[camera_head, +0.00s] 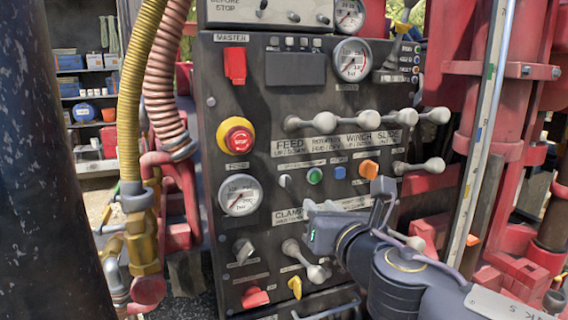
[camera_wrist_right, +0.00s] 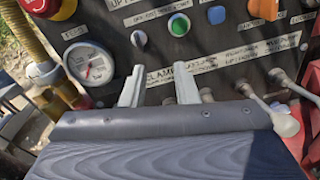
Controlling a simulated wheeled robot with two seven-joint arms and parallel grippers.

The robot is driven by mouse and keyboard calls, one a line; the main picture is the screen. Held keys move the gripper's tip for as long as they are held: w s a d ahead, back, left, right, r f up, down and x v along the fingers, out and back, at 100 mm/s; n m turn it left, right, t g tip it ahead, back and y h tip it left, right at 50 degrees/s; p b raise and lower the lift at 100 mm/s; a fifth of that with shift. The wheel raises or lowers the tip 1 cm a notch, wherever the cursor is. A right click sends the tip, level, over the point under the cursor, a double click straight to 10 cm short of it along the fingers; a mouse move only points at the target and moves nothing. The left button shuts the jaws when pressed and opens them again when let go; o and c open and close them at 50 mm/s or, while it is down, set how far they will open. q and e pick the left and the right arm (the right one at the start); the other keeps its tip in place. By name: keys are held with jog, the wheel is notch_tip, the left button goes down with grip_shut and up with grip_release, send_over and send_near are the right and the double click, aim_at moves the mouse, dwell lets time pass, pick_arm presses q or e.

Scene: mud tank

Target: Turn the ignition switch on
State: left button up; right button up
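The dark control panel (camera_head: 262,110) fills the middle of the head view. Its labels are too small to tell for sure which control is the ignition switch. A small silver switch (camera_head: 285,181) sits left of a green button (camera_head: 314,176), a blue button (camera_head: 338,172) and an orange knob (camera_head: 369,169). In the right wrist view the silver switch (camera_wrist_right: 139,39) is above the fingers, beside the green button (camera_wrist_right: 179,25). My right gripper (camera_head: 348,197) is open and empty, in front of the panel below this row; its two fingers (camera_wrist_right: 158,76) stand apart. My left gripper is out of view.
A red emergency stop (camera_head: 238,140) and a gauge (camera_head: 239,195) are left of the row. Grey levers (camera_head: 324,122) jut out above it, and a lever (camera_head: 317,272) juts out below. Hoses (camera_head: 164,75) hang at left; a red mast (camera_head: 490,120) stands at right.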

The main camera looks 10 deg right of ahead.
aim_at(289, 179)
jog(key=w+a+n, duration=0.1)
jog(key=w, duration=0.1)
jog(key=w+a+r+n, duration=0.1)
jog(key=w, duration=0.1)
jog(key=w+a+r+n+y, duration=0.1)
jog(key=w, duration=0.2)
jog(key=shift+a+r, duration=0.1)
jog(key=shift+a, duration=0.3)
jog(key=shift+w+a, duration=0.1)
jog(key=shift+w, duration=0.55)
grip_shut()
